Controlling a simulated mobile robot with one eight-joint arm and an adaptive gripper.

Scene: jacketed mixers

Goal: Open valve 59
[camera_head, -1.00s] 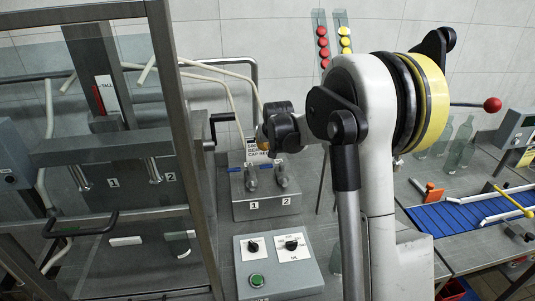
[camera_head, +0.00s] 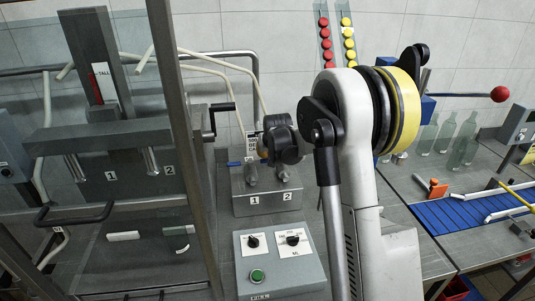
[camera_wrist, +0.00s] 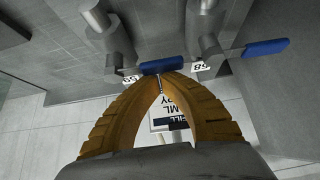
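In the wrist view, which looks upside down, two metal valves show. The left valve (camera_wrist: 118,40) is beside a label that reads like 59, and its blue lever handle (camera_wrist: 162,65) points right. The other valve (camera_wrist: 210,45), near a label like 58, has its blue handle (camera_wrist: 265,47) out to the right. My gripper (camera_wrist: 162,76) has its yellow-brown fingertips together right at the first blue handle, seemingly touching it; I see no handle between them. In the head view my gripper (camera_head: 264,152) is above the small valve box (camera_head: 268,202), partly hidden by my wrist.
A grey control box (camera_head: 280,265) with two knobs and a green button stands in front of the valve box. A framed machine (camera_head: 110,150) stands at left. Bottles (camera_head: 445,133) and a blue conveyor (camera_head: 465,212) are at right. White hoses (camera_head: 225,68) hang behind.

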